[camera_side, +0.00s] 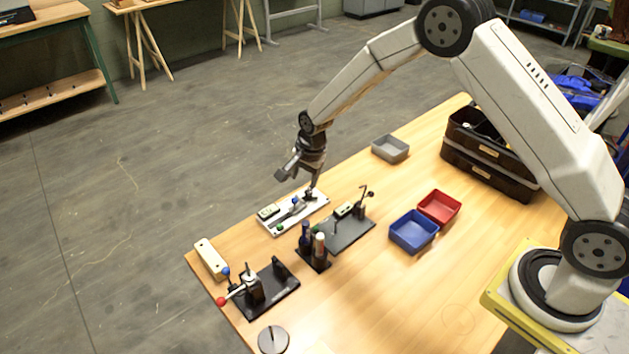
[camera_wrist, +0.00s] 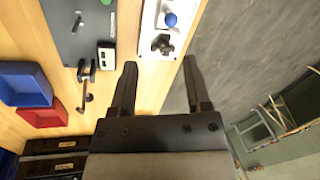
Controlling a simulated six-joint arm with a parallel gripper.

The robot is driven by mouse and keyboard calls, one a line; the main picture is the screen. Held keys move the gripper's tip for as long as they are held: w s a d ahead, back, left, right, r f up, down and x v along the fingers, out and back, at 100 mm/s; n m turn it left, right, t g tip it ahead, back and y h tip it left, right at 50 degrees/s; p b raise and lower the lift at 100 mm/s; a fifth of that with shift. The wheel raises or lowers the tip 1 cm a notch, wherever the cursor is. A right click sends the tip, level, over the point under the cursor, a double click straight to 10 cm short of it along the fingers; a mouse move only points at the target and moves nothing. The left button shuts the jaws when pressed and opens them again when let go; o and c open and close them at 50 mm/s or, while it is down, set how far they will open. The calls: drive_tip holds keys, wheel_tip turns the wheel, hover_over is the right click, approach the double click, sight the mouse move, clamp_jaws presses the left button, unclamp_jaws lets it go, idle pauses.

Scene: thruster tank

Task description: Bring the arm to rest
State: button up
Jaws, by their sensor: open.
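My gripper (camera_wrist: 158,85) is open and empty in the wrist view, its two dark fingers spread apart. In the side view my gripper (camera_side: 312,186) hangs at the far edge of the wooden table, close above the right end of a white plate (camera_side: 272,229) with fittings. In the wrist view the white plate (camera_wrist: 147,43) lies beyond the fingertips, with a blue knob (camera_wrist: 170,19) and a dark star-shaped knob (camera_wrist: 162,45) on it. Whether the fingers touch anything in the side view is too small to tell.
A grey plate (camera_side: 352,232) with a dark upright fitting lies near the white plate. A blue bin (camera_side: 413,231), a red bin (camera_side: 439,207), a grey bin (camera_side: 390,148) and a dark toolbox (camera_side: 485,155) stand on the table. A black fixture (camera_side: 277,291) sits at the near left.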

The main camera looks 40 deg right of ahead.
drive_tip(key=s+d+r+n, duration=0.1)
drive_tip(key=s+r+n, duration=0.2)
drive_tip(key=s, duration=0.5)
drive_tip(key=s+d+r+n, duration=0.1)
drive_tip(key=s+r+n, duration=0.3)
drive_tip(key=s, duration=0.5)
drive_tip(key=s+d+r+n, duration=0.1)
drive_tip(key=s+r+n, duration=0.3)
drive_tip(key=s+n, duration=0.2)
drive_tip(key=shift+s+d+n, duration=0.4)
drive_tip(key=shift+s, duration=0.85)
drive_tip(key=shift+r, duration=0.1)
idle(0.5)
